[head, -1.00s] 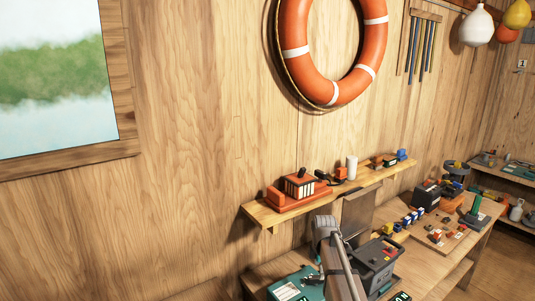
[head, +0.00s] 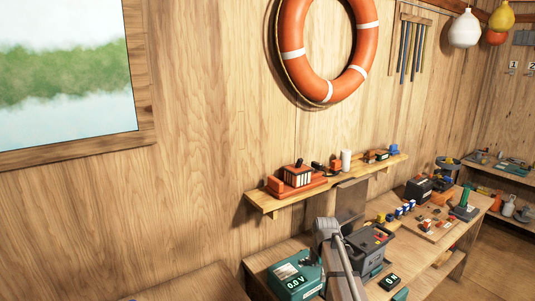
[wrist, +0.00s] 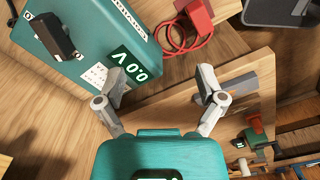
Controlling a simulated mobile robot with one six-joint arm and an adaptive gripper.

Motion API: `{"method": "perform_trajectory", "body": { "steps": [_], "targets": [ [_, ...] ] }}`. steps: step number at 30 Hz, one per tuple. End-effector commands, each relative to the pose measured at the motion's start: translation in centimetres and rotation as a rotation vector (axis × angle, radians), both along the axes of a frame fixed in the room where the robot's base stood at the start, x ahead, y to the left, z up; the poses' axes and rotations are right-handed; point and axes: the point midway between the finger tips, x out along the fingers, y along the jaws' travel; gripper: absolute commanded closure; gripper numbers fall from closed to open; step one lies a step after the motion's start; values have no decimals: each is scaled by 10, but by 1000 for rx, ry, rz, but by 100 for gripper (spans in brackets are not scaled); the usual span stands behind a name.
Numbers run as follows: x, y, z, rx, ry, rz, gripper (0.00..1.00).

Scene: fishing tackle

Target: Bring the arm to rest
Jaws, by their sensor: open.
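My gripper (wrist: 160,82) is open and empty in the wrist view, its two grey fingers well apart with only wooden surface between them. A teal meter box (wrist: 62,58) reading 0.0 V lies just beyond the left finger. It also shows at the bottom of the head view (head: 297,277). My grey arm stands in front of the bench in the head view. My gripper cannot be made out there.
A dark grey box (head: 371,249) stands on the bench (head: 412,250) beside my arm. A red block with a red cable (wrist: 198,14) lies beyond the fingers. The wall shelf (head: 262,203) holds several small items. An orange life ring (head: 293,53) hangs above.

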Motion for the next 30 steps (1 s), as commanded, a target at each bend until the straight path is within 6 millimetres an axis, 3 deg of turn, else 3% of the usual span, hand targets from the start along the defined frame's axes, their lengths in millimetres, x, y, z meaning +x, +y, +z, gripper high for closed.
{"method": "perform_trajectory", "body": {
  "steps": [17, 23, 30],
  "targets": [
    [-28, 5, 0, 1, 1, -186, 11],
    [-48, 6, 0, 0, 1, -334, 11],
    [-90, 9, 0, 1, 3, -630, 11]
  ]
}}
